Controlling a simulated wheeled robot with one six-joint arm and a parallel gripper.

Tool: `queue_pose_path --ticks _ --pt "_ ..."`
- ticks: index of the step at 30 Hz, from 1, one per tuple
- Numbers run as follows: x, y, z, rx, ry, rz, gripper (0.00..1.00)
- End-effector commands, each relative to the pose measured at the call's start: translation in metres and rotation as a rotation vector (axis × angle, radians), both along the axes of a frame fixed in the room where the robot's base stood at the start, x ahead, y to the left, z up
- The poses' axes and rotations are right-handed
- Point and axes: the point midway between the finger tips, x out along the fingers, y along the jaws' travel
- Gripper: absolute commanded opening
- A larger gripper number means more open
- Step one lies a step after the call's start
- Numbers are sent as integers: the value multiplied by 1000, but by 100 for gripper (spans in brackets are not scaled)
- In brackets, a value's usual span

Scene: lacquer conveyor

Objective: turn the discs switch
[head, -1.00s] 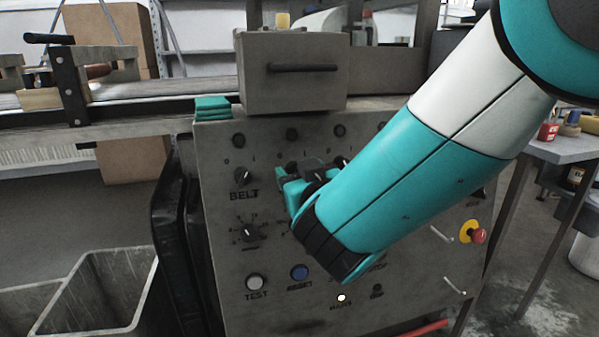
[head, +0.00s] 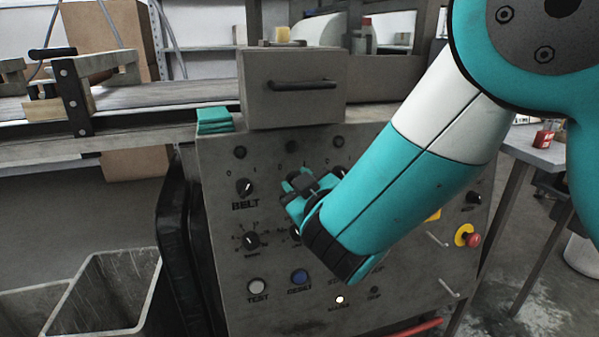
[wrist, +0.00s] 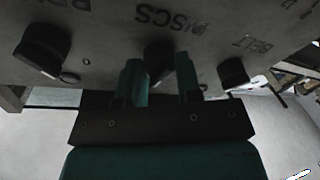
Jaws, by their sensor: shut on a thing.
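The discs switch (wrist: 158,62) is a dark knob below the upside-down DISCS lettering in the wrist view. My gripper (wrist: 159,78) has its two teal fingers on either side of this knob and is shut on it. In the head view my gripper (head: 296,190) is against the grey control panel (head: 222,228), right of the BELT switch (head: 245,187). There the discs switch is hidden behind my gripper. Which way the knob's pointer faces cannot be told.
More knobs sit close on both sides in the wrist view, one at left (wrist: 42,52). A red stop button (head: 471,240) is at the panel's right. A box with a handle (head: 290,100) stands above the panel. Grey bins (head: 105,300) are at lower left.

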Motion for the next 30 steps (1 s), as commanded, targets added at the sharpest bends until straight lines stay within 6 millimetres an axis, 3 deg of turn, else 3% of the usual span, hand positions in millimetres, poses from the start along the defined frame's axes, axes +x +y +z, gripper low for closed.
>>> queue_pose_path --ticks 15,30 --pt "0 0 7 -439 -122 84 8" --pt "0 1 2 -649 -185 125 8"
